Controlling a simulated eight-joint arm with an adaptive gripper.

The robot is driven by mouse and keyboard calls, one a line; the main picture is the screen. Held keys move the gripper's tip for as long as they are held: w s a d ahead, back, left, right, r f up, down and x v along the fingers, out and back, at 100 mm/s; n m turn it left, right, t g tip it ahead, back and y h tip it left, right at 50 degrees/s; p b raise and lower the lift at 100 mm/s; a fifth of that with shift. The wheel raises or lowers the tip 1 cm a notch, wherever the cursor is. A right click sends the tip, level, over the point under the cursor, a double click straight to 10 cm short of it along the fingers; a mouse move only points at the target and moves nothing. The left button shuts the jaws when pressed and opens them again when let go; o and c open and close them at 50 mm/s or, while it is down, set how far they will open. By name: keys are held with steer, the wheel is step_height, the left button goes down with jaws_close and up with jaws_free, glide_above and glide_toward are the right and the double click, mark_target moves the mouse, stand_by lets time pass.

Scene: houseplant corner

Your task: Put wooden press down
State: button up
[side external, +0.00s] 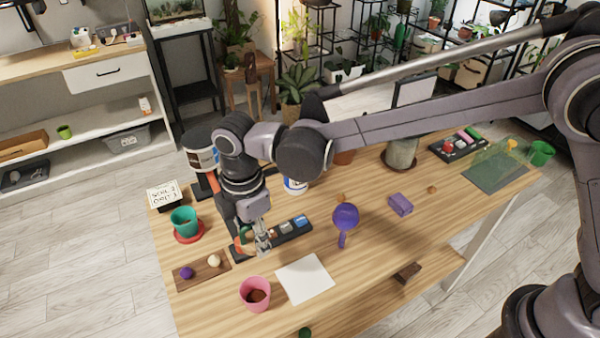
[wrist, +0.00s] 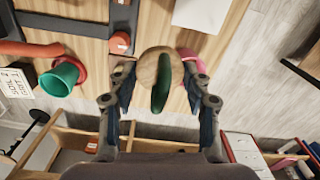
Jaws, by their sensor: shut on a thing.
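The wooden press (wrist: 148,70) shows in the wrist view as a round, pale wooden disc with a dark green strip across its middle. My gripper (wrist: 160,85) is shut on it, with one finger on each side. In the side view my gripper (side external: 262,246) points down low over the table, at the left end of a black tray (side external: 270,236). The press is hard to make out there. I cannot tell whether its underside touches anything.
A pink pot (side external: 255,294) stands close in front, beside a white sheet (side external: 305,279). A green pot (side external: 184,222) on a red saucer and a brown tray (side external: 205,278) with two balls are to the left. A purple scoop (side external: 345,217) lies to the right.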

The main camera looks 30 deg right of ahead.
steer(key=shift+w+a, duration=0.6)
steer(key=shift+a, duration=0.25)
glide_above(208, 310)
step_height(208, 310, down, 7)
steer(key=shift+d+r, duration=0.1)
steer(key=shift+d, duration=0.05)
steer(key=shift+f, duration=2.15)
steer(key=shift+f, duration=0.15)
steer(key=o, duration=1.2)
